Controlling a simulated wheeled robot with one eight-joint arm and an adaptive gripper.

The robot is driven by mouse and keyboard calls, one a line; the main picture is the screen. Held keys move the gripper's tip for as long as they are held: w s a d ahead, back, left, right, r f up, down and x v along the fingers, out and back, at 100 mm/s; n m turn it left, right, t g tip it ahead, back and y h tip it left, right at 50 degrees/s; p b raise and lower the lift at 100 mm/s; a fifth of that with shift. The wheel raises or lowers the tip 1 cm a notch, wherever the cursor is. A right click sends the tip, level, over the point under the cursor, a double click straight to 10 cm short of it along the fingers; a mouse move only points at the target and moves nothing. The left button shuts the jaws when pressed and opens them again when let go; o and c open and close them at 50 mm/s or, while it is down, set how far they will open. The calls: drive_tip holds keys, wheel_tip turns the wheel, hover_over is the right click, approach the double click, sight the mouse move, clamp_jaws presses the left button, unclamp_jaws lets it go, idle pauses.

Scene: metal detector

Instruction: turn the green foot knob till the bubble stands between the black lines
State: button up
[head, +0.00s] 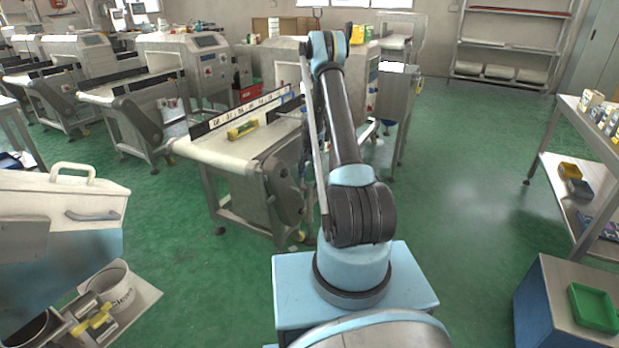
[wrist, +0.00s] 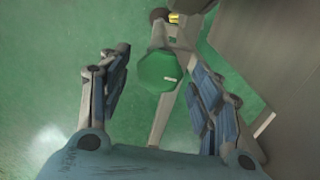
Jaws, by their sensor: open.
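The green foot knob (wrist: 160,72) is an angular green disc with a small white mark on its face, in the upper middle of the wrist view. My gripper (wrist: 155,58) is open, with one finger left of the knob and one right. I cannot tell whether either finger touches it. A yellow-green spirit level (head: 243,130) lies on the conveyor (head: 215,153) in the head view. Its bubble and black lines are too small to read. My gripper is hidden or not clear in the head view, low beside the conveyor's frame.
A grey metal panel (wrist: 275,60) stands close on the right in the wrist view. A metal leg runs beneath the knob. More conveyor machines (head: 160,75) stand at the back left. Green floor (head: 470,190) is clear on the right, before a shelf table (head: 575,200).

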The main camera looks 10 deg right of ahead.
drive_tip(key=shift+c, duration=0.5)
drive_tip(key=c, duration=1)
drive_tip(key=shift+o, duration=0.2)
drive_tip(key=shift+m, duration=0.3)
drive_tip(key=m, duration=0.3)
drive_tip(key=shift+m, duration=1.8)
drive_tip(key=shift+w+a, duration=0.1)
drive_tip(key=o, duration=1.1)
drive_tip(key=shift+c, duration=0.2)
